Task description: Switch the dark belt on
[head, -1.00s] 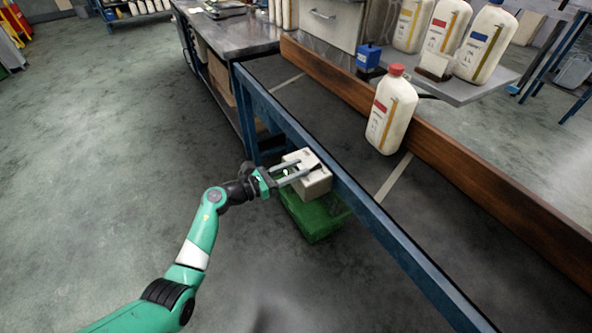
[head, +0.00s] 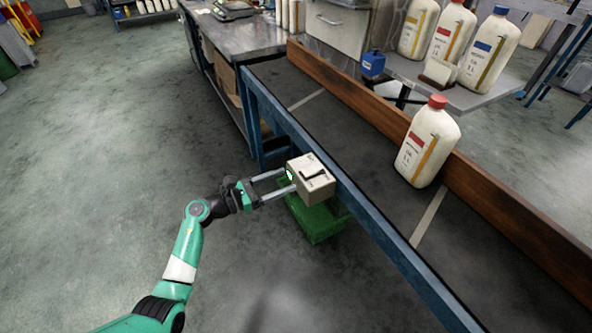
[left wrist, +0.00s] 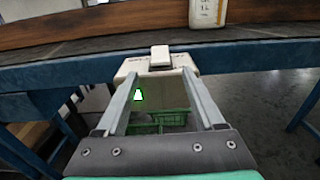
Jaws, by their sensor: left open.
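The dark belt (head: 330,115) runs diagonally between a blue rail and a brown wooden side board. A beige switch box (head: 313,185) with a black slot and lever on top is fixed to the blue rail. A green light glows on its side, also in the left wrist view (left wrist: 138,95). My left gripper (head: 272,185) is open and empty, just left of the box, its fingertips close to the box's side. In the left wrist view the box (left wrist: 158,62) sits ahead of the fingers, its lever (left wrist: 160,55) upright. My right gripper is out of view.
A white bottle with a red cap (head: 428,148) stands on the belt. A green crate (head: 318,222) is on the floor under the box. More bottles (head: 452,38) stand on a grey shelf at the upper right.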

